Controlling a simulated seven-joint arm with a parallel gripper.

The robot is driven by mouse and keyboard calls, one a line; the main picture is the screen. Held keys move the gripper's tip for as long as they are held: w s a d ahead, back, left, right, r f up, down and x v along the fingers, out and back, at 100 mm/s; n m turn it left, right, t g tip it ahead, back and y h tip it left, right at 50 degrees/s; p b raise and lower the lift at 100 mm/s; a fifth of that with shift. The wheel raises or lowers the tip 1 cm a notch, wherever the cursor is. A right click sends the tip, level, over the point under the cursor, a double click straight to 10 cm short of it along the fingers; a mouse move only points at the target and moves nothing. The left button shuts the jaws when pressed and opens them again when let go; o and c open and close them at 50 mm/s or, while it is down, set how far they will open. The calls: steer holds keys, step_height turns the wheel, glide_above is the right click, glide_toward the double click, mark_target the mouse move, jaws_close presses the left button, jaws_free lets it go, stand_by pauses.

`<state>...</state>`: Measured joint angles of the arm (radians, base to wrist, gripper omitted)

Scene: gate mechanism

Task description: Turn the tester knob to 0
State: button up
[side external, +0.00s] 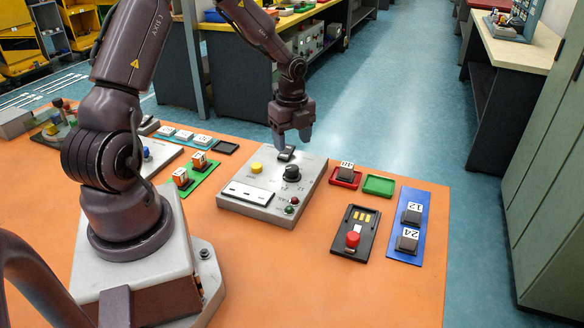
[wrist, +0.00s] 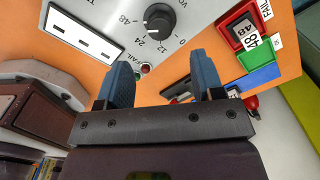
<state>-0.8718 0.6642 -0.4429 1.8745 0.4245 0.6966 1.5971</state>
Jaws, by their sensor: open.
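The grey tester box (side external: 240,205) lies on the orange table. Its round black knob (side external: 292,173) is on the top face, right of the yellow button. In the wrist view the knob (wrist: 160,18) is at the top, with marks 0, 12, 24 and 48 around it. A pale mark shows on the knob, but I cannot tell which number it points to. My gripper (side external: 291,138) is above the far edge of the box, apart from the knob. In the wrist view my gripper (wrist: 162,75) is open and empty, with the knob beyond its fingertips.
A red tray (side external: 345,178) holding a block marked 48 and an empty green tray (side external: 379,185) lie right of the box. A black panel with a red button (side external: 353,239) and a blue mat (side external: 405,249) with blocks are nearer. A small dark part (side external: 286,153) is below my gripper.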

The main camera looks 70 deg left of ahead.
mark_target(292, 167)
step_height(292, 167, down, 9)
steer(key=shift+r, duration=0.1)
stand_by(0.3)
steer(key=c, duration=0.9)
